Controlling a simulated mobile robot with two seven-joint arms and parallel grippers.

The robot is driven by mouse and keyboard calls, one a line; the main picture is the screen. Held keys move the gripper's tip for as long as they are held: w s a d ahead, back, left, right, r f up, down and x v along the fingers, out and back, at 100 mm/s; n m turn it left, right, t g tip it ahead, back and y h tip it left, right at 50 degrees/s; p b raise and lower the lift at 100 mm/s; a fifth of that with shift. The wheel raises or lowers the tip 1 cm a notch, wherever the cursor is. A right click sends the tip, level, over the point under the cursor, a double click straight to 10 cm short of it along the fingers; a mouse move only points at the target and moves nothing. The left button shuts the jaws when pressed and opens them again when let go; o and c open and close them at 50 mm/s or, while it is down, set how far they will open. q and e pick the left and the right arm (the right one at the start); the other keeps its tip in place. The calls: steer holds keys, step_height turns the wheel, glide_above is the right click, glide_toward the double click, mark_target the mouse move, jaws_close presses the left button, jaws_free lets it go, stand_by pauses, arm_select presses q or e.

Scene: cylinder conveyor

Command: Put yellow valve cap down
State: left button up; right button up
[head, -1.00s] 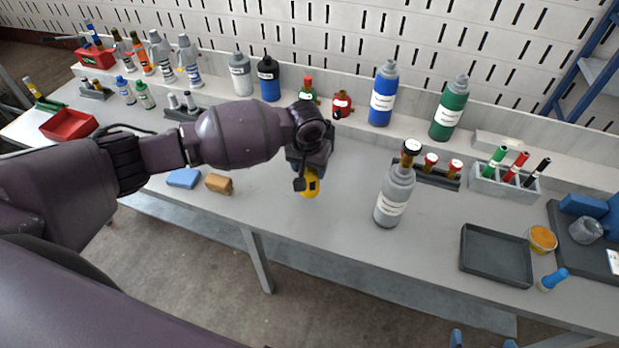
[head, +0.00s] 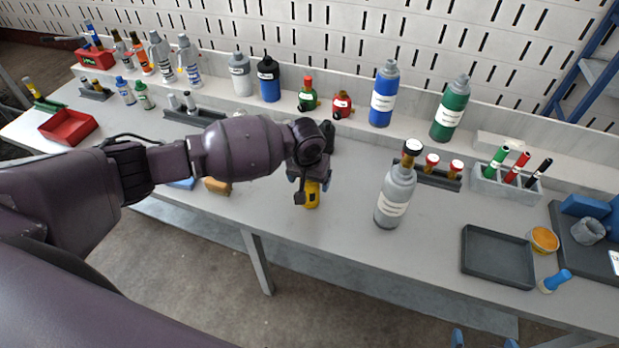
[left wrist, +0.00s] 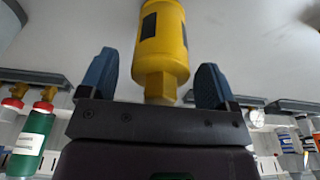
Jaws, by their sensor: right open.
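The yellow valve cap (head: 312,197) is at the front middle of the grey workbench (head: 275,205), below my left gripper (head: 309,181). In the left wrist view the cap (left wrist: 163,45) is a yellow cylinder with dark patches and a narrower yellow stem. The stem end lies between the two blue fingers of my left gripper (left wrist: 154,82), with a clear gap on each side. The left gripper is open. Whether the cap's far end touches the bench is hard to tell. Two blue fingertips of my right gripper (head: 483,340) show apart at the bottom edge, open and empty.
A grey labelled bottle (head: 395,195) stands to the right of the cap. A black tray (head: 497,256) lies further right. A brown block (head: 217,186) and a blue block (head: 182,184) lie left, partly behind my arm.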

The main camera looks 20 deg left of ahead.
mark_target(307, 184)
arm_select(q)
steer(key=shift+r, duration=0.3)
step_height(307, 184, up, 11)
steer(key=s+p, duration=0.2)
steer(key=s+d+f+m+t+h, duration=0.1)
steer(key=s+d+f+t+h, duration=0.35)
steer(key=s+f, duration=0.55)
steer(key=s+a+f+t+y, duration=0.2)
steer(key=s+a, duration=0.5)
steer(key=s+a+f+t+y, duration=0.2)
steer(key=s+a+t, duration=0.1)
steer(key=s+a, duration=0.4)
steer(key=shift+s+a+f+y, duration=0.25)
steer(key=shift+a+f+y, duration=0.1)
steer(key=shift+a, duration=0.25)
arm_select(e)
steer(key=shift+s+r, duration=0.3)
steer(key=shift+r, duration=0.5)
steer(key=shift+w+r, duration=0.15)
steer(key=shift+w, duration=0.15)
